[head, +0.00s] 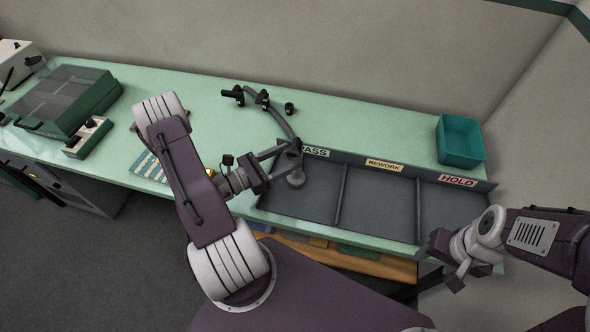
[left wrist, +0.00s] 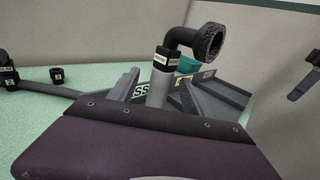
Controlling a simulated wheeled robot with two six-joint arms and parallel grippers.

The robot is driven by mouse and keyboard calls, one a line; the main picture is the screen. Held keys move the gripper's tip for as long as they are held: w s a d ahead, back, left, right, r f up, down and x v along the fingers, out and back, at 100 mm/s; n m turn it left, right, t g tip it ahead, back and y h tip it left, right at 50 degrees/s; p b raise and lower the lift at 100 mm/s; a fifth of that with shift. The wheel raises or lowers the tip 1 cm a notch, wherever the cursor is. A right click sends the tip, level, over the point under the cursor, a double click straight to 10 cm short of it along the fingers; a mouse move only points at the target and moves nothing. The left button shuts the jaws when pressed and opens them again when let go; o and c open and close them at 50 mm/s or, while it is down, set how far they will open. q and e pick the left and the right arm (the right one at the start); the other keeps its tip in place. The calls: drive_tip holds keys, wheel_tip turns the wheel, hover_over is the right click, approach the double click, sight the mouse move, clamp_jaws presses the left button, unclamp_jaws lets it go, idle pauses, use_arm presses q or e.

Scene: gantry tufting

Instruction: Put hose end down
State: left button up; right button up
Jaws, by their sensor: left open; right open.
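The hose (head: 284,121) is grey and curves over the green bench from black fittings to the tray's PASS compartment (head: 312,198). In the left wrist view a grey tube (left wrist: 158,92) stands upright with a labelled collar and a black elbow (left wrist: 205,42) on top. My left gripper (head: 288,162) is open, its fingers on either side of this end; contact is unclear. My right gripper (head: 448,268) is open and empty in front of the tray's right corner.
The grey tray (head: 342,197) has PASS, REWORK and HOLD compartments; REWORK (head: 377,206) and HOLD (head: 446,205) look empty. A teal bin (head: 460,142) stands behind HOLD. Black fittings (head: 234,95) and a small black ring (head: 289,107) are at the back. A green case (head: 68,100) sits far left.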

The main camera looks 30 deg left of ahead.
use_arm(q)
drive_tip(key=p+x, duration=0.1)
drive_tip(key=x, duration=0.4)
drive_tip(key=shift+s+d+p, duration=0.1)
drive_tip(key=shift+d+p, duration=0.2)
drive_tip(key=shift+p, duration=0.05)
drive_tip(key=shift+w+d+f, duration=0.2)
drive_tip(key=shift+w, duration=0.4)
use_arm(e)
drive_tip(key=shift+w+d+r, duration=0.3)
drive_tip(key=shift+w+r, duration=0.15)
drive_tip(key=shift+r, duration=0.3)
use_arm(q)
drive_tip(key=shift+w, duration=0.1)
drive_tip(key=shift+c, duration=0.9)
drive_tip(key=shift+d, duration=0.1)
drive_tip(key=c, duration=0.6)
clamp_jaws()
